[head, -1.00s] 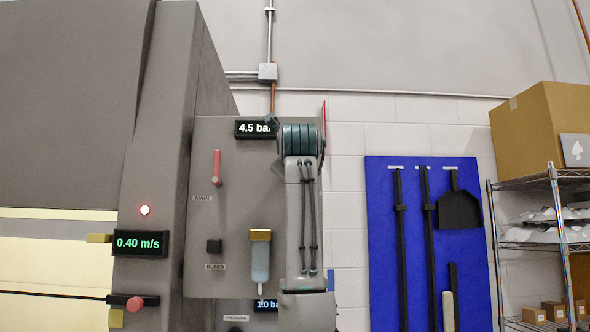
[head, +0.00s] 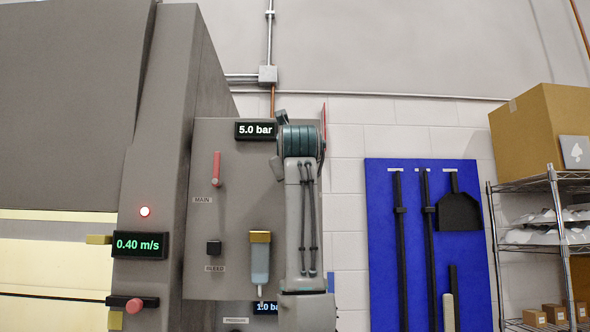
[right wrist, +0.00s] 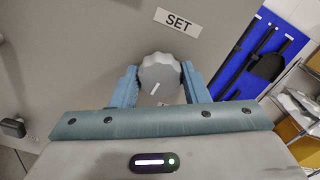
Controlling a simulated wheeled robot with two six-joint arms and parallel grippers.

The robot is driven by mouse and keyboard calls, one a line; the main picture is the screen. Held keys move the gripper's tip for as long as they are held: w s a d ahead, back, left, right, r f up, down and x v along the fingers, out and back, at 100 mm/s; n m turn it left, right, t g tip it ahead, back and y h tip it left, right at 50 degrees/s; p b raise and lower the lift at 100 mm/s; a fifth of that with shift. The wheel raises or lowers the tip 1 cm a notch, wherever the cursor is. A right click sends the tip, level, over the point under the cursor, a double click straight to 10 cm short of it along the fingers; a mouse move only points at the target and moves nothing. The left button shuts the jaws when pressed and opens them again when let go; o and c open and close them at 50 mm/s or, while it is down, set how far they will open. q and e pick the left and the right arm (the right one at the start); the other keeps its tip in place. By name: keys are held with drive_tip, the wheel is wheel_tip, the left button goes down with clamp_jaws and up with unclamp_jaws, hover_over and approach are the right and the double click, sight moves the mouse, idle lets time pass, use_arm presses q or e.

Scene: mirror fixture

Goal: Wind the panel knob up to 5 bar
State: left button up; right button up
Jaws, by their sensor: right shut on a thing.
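The panel knob (right wrist: 160,75) is a grey, scalloped knob with a white pointer line, below a SET label (right wrist: 178,23) in the right wrist view. My right gripper (right wrist: 160,82) is shut on it, one blue finger on each side. In the head view my right arm hides the knob and the fingertips. The upper display (head: 255,130) on the grey panel (head: 232,200) reads 5.0 bar. A lower display (head: 266,308), partly hidden by my arm, reads 1.0 bar. My left gripper is not in view.
The panel carries a red MAIN lever (head: 216,168), a black BLEED knob (head: 214,247) and a brass-topped bowl (head: 260,258). At left a display (head: 140,244) reads 0.40 m/s. A blue tool board (head: 410,230) and a wire shelf (head: 550,210) stand at right.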

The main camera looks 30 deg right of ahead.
drive_tip(key=o, duration=0.9)
drive_tip(key=shift+f, duration=0.2)
drive_tip(key=shift+o, duration=0.4)
drive_tip(key=shift+r, duration=0.1)
drive_tip(key=b+v, duration=0.5)
drive_tip(key=v, duration=0.5)
drive_tip(key=shift+s+a, duration=0.25)
drive_tip(key=shift+a, duration=0.05)
